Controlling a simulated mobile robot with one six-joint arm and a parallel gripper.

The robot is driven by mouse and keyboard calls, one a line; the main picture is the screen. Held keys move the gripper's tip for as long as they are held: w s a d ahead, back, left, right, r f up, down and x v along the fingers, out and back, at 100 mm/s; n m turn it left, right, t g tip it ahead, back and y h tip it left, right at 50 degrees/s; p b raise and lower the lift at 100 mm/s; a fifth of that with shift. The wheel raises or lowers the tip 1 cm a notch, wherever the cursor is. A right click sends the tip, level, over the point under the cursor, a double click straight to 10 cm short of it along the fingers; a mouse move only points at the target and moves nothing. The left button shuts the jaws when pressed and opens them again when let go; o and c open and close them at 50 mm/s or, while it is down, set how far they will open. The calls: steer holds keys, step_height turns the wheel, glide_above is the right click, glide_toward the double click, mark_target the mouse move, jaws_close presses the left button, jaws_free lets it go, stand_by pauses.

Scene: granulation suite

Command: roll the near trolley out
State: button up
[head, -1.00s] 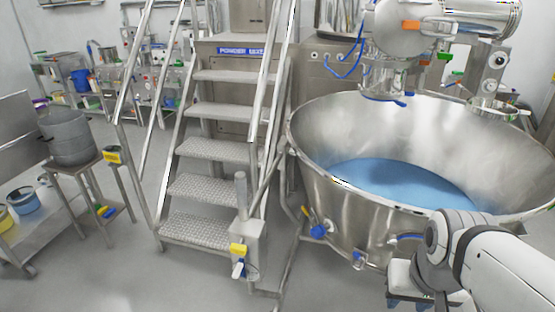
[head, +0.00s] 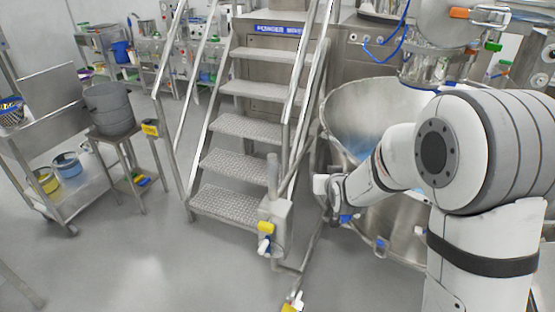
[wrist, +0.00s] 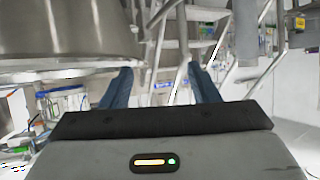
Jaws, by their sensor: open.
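A stainless trolley (head: 88,192) on castors stands at the left in the head view, partly cut off by the picture's edge. Its lower shelf holds a yellow pail (head: 44,180) and a blue pail (head: 67,165). A blue mesh basket (head: 11,112) sits higher at its left end. My gripper (wrist: 160,88) is open, with two blue fingers apart and nothing between them in the wrist view. In the head view my gripper (head: 345,216) is in front of the large steel bowl, far to the right of the trolley.
A steel staircase (head: 240,125) with handrails stands between my gripper and the trolley. The large steel bowl (head: 350,115) is at the right. A small stand (head: 125,160) carrying a grey pot (head: 109,108) is beside the trolley.

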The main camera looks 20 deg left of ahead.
mark_target(272, 169)
steer(key=a+f+t+y, duration=0.1)
steer(key=a+f, duration=0.1)
steer(key=a, duration=0.3)
steer(key=a+f+n+t+y+p, duration=0.1)
steer(key=a+f+y, duration=0.1)
steer(key=a, duration=0.3)
steer(key=a+f+t+y, duration=0.1)
steer(key=a+f+t, duration=0.1)
steer(key=a, duration=0.3)
steer(key=shift+w+a+f+n, duration=0.2)
steer(key=shift+w+f+n, duration=0.05)
steer(key=shift+f+n, duration=0.2)
steer(key=shift+y, duration=0.3)
steer(key=p+x, duration=0.2)
steer(key=x, duration=0.5)
steer(key=shift+w+a, duration=0.15)
steer(key=shift+w, duration=0.1)
steer(key=shift+c, duration=0.5)
